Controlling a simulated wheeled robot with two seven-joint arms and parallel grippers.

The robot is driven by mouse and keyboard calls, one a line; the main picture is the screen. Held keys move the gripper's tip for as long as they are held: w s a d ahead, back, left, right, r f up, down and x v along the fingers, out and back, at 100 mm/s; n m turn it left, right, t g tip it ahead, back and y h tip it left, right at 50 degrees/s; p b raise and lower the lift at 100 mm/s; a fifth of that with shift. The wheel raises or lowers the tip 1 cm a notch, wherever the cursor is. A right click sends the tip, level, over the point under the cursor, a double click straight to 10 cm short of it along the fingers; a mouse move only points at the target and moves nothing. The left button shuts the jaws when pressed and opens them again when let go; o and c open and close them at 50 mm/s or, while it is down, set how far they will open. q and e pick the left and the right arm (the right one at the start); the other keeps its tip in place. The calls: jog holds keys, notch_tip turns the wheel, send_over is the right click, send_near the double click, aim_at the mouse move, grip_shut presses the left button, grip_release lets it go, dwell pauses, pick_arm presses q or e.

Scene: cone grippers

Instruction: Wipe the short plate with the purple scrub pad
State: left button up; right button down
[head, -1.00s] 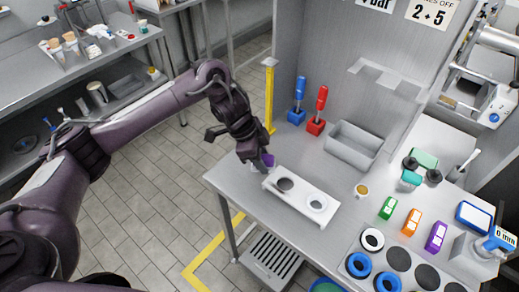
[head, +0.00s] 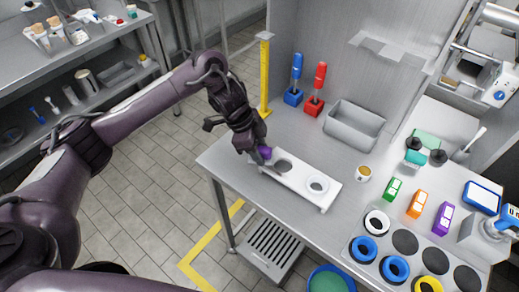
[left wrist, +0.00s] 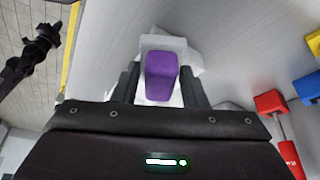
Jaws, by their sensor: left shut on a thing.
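My left gripper (head: 258,151) is shut on the purple scrub pad (head: 265,153), which shows as a small purple patch at the fingertips. In the left wrist view the pad (left wrist: 161,77) sits between the two dark fingers, with a pale plate-like surface (left wrist: 163,43) behind it.
A grey tray (head: 354,131), blue brush (head: 293,95) and red brush (head: 314,103) stand behind. A yellow post (head: 265,78) rises close to the left arm.

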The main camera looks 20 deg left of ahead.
pick_arm(q)
jog(key=shift+f, duration=0.45)
dwell(0.6)
jog(key=shift+f+b, duration=0.45)
jog(key=shift+f, duration=0.2)
